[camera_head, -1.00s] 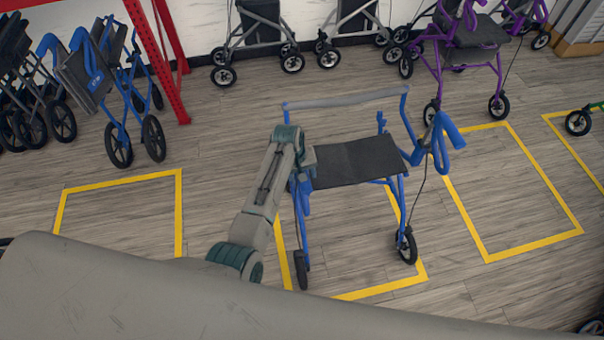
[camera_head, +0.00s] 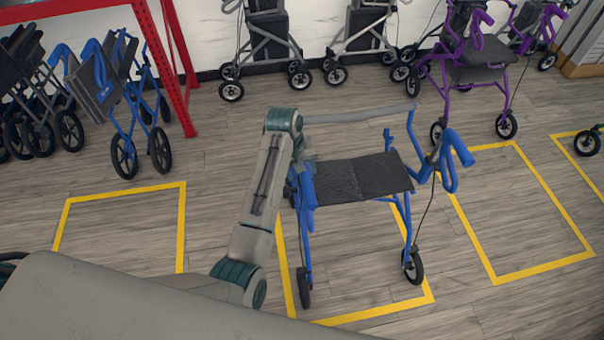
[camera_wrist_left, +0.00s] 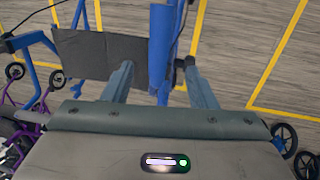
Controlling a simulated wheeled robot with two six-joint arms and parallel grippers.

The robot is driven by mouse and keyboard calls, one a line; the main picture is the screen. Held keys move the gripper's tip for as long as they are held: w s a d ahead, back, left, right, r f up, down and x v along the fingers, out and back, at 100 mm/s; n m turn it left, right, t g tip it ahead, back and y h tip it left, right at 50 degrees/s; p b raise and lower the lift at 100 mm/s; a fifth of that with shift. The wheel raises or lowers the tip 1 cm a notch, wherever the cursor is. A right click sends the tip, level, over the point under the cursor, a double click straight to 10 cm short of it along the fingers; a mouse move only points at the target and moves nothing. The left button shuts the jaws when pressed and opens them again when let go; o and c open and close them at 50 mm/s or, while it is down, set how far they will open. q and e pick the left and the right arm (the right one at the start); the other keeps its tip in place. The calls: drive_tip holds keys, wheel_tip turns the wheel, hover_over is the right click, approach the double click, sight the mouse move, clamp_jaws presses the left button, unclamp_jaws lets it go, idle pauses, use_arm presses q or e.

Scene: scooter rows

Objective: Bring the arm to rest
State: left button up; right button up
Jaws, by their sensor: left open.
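A blue rollator with a dark seat (camera_head: 355,178) stands upright in a yellow floor rectangle in the head view. My left arm reaches over to its left side, and my left gripper (camera_head: 305,152) is beside the frame there, partly hidden by my arm. In the left wrist view, the gripper (camera_wrist_left: 158,70) has its two fingers spread apart. A blue tube (camera_wrist_left: 162,40) of the rollator shows between them; I cannot tell whether they touch. The dark seat (camera_wrist_left: 95,55) shows beyond the left finger. My right gripper is not in view.
An empty yellow rectangle (camera_head: 182,230) lies to the left and another (camera_head: 480,240) to the right. Folded blue rollators (camera_head: 100,95) stand at the left by a red rack (camera_head: 180,65). A purple rollator (camera_head: 480,70) stands at the back right.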

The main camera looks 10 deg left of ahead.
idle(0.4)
use_arm(q)
drive_tip(key=s+a+f, duration=0.4)
drive_tip(key=s+a, duration=0.2)
drive_tip(key=s, duration=0.2)
drive_tip(key=s+a+r+m+t+y, duration=0.1)
drive_tip(key=s+a+r+m, duration=0.15)
drive_tip(key=s, duration=0.55)
drive_tip(key=s+a+r+m+t+y, duration=0.1)
drive_tip(key=s+a+r, duration=0.15)
drive_tip(key=s, duration=0.55)
drive_tip(key=s+a+r+m+t+y, duration=0.15)
drive_tip(key=s+a, duration=0.25)
drive_tip(key=s, duration=0.5)
wheel_tip(320, 180, down, 32)
drive_tip(key=a+g+b, duration=0.2)
drive_tip(key=b, duration=0.1)
drive_tip(key=s+a+f+g+b, duration=0.1)
drive_tip(key=s+f+b, duration=0.1)
drive_tip(key=s+f, duration=1.6)
wheel_tip(320, 180, down, 4)
drive_tip(key=shift+s+a+f+h, duration=0.15)
drive_tip(key=shift+s+a+h, duration=0.2)
